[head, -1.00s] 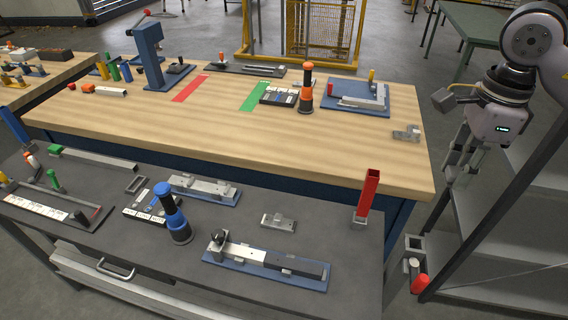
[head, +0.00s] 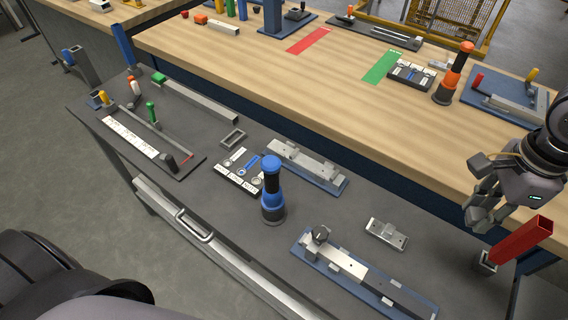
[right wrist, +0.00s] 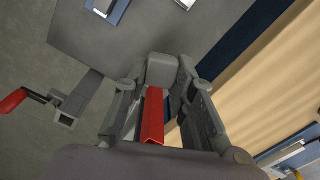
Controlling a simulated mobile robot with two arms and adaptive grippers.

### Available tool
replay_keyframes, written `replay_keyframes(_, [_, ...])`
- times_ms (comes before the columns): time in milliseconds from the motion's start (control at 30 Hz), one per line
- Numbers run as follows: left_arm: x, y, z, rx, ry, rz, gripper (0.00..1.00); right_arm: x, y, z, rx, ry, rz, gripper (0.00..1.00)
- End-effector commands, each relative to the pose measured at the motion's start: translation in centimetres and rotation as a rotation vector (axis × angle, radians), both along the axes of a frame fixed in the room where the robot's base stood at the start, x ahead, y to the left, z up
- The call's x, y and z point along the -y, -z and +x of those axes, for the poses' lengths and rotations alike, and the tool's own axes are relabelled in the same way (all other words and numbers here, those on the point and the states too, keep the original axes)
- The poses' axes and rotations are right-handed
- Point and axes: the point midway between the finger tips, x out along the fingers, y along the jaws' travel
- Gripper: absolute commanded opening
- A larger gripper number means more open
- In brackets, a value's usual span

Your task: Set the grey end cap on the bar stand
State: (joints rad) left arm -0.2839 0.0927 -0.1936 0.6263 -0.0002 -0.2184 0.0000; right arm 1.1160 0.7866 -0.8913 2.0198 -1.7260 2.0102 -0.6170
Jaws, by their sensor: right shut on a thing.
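My right gripper (head: 488,212) hangs at the right of the head view, beside an upright red square post (head: 522,240). In the right wrist view its fingers (right wrist: 162,92) are closed around a small grey block at the tips, which I take for the grey end cap (right wrist: 162,70). The red post (right wrist: 152,118) shows between the fingers in that view. The post stands on a grey foot (head: 487,262) at the dark table's right end. I cannot tell which piece is the bar stand. My left gripper is not in view.
The dark table (head: 330,215) holds a blue-based bar fixture (head: 350,268), a small metal bracket (head: 386,233), a blue-and-black handle tool (head: 271,190) and a silver fixture (head: 305,165). The wooden bench (head: 300,80) lies behind. A red-handled crank (right wrist: 15,100) shows in the wrist view.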

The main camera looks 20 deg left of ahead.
Motion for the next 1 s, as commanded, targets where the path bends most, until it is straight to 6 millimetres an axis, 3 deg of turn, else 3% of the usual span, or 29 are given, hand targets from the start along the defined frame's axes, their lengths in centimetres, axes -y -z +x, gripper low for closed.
replay_keyframes(133, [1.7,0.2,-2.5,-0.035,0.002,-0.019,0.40,-0.1,0.0,0.0,0.001,-0.002,0.001,0.09])
replay_keyframes(333, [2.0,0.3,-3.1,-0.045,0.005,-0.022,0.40,-0.1,1.3,-0.1,-0.005,-0.004,0.002,0.09])
replay_keyframes(800, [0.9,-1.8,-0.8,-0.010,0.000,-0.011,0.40,0.0,12.8,-0.2,-0.008,-0.001,0.000,0.09])
replay_keyframes(1000, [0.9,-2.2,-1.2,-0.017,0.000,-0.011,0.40,-0.1,15.5,-0.1,-0.002,-0.001,0.002,0.09])
